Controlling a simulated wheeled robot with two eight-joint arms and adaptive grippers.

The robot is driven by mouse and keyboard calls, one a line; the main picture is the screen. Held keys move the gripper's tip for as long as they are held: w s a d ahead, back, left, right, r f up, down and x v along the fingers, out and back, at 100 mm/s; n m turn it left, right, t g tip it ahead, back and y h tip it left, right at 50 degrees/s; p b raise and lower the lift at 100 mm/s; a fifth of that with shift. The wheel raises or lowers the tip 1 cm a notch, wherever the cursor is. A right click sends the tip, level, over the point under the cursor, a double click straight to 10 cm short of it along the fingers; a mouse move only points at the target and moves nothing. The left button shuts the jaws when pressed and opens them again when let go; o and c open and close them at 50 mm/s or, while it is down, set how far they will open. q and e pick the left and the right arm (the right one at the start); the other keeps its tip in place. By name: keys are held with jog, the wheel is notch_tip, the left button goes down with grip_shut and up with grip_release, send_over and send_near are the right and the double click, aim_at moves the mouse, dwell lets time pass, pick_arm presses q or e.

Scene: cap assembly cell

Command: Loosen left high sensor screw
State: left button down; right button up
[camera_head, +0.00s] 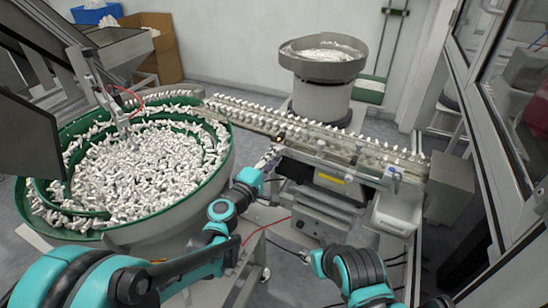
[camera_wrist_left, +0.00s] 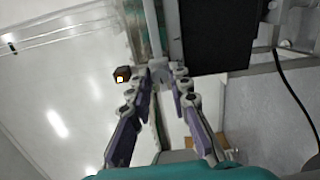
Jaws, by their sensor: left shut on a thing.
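My left gripper (camera_head: 272,156) is at the near side of the feed rail, beside a small dark sensor (camera_head: 280,138) with an orange light. In the left wrist view, the two fingers of my left gripper (camera_wrist_left: 161,78) close in on a small grey piece, which I take to be the left high sensor screw (camera_wrist_left: 160,70). The fingertips hide part of it.
A feed rail (camera_head: 330,137) lined with white caps runs from the round bowl feeder (camera_head: 225,175) on the left. A grey hopper (camera_head: 322,70) stands behind the rail. A glass-panelled frame (camera_head: 500,110) bounds the right. A dark block (camera_wrist_left: 212,35) sits close beside the fingers.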

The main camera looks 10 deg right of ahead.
pick_arm(q)
jog(key=shift+n, duration=1.8)
jog(key=c, duration=1.4)
grip_release()
jog(key=v, duration=1.2)
